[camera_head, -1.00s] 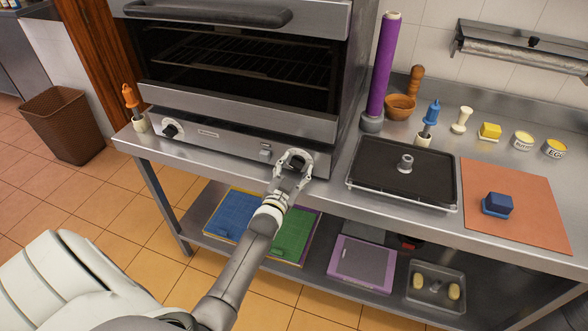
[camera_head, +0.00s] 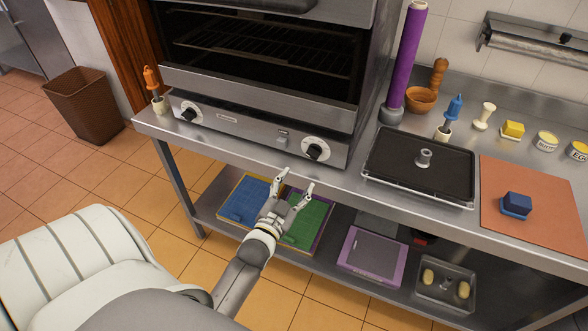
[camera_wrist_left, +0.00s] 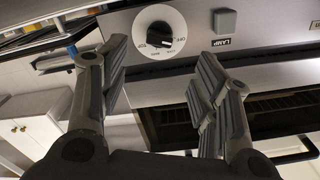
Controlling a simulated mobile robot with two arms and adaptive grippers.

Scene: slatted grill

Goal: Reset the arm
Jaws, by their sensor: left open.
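My left gripper (camera_head: 296,186) is open and empty in the head view. It hangs in front of the steel counter's front edge, below and to the left of the oven's right knob (camera_head: 315,150), and apart from it. In the left wrist view, the two fingers (camera_wrist_left: 165,75) are spread wide with nothing between them. The same black knob on its white dial (camera_wrist_left: 160,34) shows beyond the fingertips. My right gripper is not in the frames.
The oven (camera_head: 262,125) stands on the steel counter (camera_head: 345,194). A black tray (camera_head: 410,170), an orange board (camera_head: 545,225) and a purple roll (camera_head: 405,55) are to its right. Colored boards (camera_head: 247,201) lie on the lower shelf. A brown bin (camera_head: 85,105) stands at left.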

